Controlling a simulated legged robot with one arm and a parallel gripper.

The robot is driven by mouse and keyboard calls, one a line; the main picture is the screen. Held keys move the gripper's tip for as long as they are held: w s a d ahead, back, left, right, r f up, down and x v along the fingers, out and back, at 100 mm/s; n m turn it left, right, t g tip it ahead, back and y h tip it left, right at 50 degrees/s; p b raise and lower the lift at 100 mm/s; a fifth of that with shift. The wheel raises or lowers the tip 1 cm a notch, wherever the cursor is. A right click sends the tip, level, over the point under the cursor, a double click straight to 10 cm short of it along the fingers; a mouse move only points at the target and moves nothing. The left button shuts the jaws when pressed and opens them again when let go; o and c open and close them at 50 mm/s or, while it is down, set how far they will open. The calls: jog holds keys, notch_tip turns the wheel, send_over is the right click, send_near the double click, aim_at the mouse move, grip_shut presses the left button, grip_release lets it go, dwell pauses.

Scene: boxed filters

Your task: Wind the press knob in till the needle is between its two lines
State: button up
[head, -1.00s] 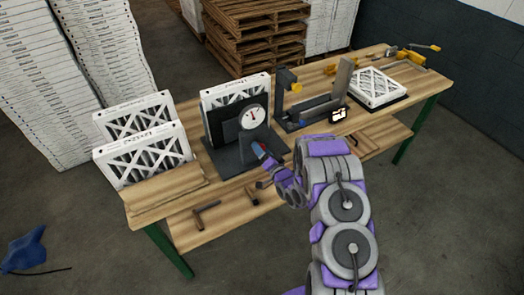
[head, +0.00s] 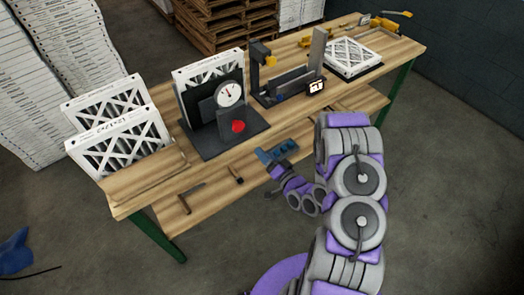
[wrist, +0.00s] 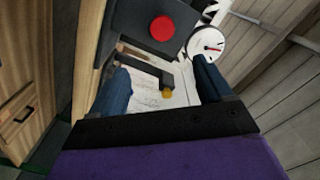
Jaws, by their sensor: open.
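The press (head: 205,115) is a dark grey fixture on the bench with a white filter (head: 208,70) upright behind its plate. Its round red knob (head: 238,127) faces the front and also shows in the wrist view (wrist: 162,29). The white dial (head: 229,93) sits above the knob; in the wrist view the dial (wrist: 207,44) shows a needle and red marking, too small to read against its lines. My gripper (head: 277,151) is open and empty, in front of and to the right of the knob, apart from it. Its blue fingers (wrist: 160,75) show in the wrist view.
Two filters (head: 120,140) stand at the bench's left end. A grey stand with a yellow part (head: 270,62) and a small display (head: 316,87) is right of the press. Another filter (head: 350,57) lies farther right. Tools (head: 192,198) lie on the lower shelf (head: 215,200).

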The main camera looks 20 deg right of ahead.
jog(key=shift+s, duration=0.15)
jog(key=n+b, duration=1.1)
jog(key=b, duration=0.3)
send_near(240, 128)
jog(key=shift+b+x, duration=1)
jog(key=shift+x, duration=3.85)
jog(key=shift+a, duration=0.1)
